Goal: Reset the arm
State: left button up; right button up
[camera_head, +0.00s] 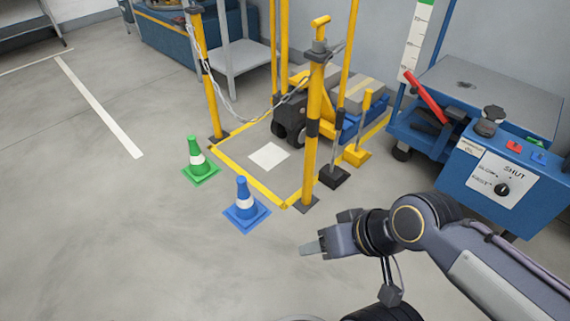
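My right arm comes in from the lower right, and its gripper (316,247) hangs over bare floor in front of the yellow-framed bay, pointing left. Nothing shows in it. I see it from the side, so I cannot tell how far its fingers are apart. My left arm and gripper are not in view.
A blue cone (245,207) and a green cone (198,163) stand left of the gripper. Yellow posts (314,125) with a chain (236,113) border the bay. A blue control box (507,181) marked "SHUT" and a red lever (427,97) are right. Floor at left is clear.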

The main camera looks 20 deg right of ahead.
notch_tip(320, 180, up, 42)
jog(key=p, duration=4.1)
jog(key=shift+r, duration=0.2)
